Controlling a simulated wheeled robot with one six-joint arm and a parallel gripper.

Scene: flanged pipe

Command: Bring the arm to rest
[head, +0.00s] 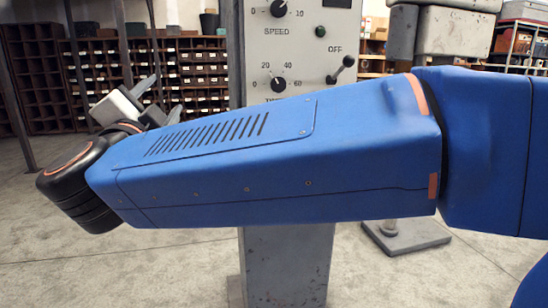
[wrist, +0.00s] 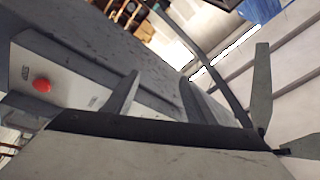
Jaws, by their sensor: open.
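My arm stretches across the head view from right to left. My gripper (head: 160,98) is at its far left end, partly hidden behind the dark wrist joint. Its two fingers point up and to the right and stand apart with nothing seen between them. In the wrist view the fingers of my gripper (wrist: 198,60) are also spread wide and hold nothing. No flanged pipe can be made out in either view.
A grey control panel (head: 298,50) with knobs and a lever stands behind my arm on a grey pedestal (head: 286,265). A red button (wrist: 41,85) shows in the wrist view. Wooden shelving (head: 185,75) lines the back. Concrete floor (head: 120,270) is clear at lower left.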

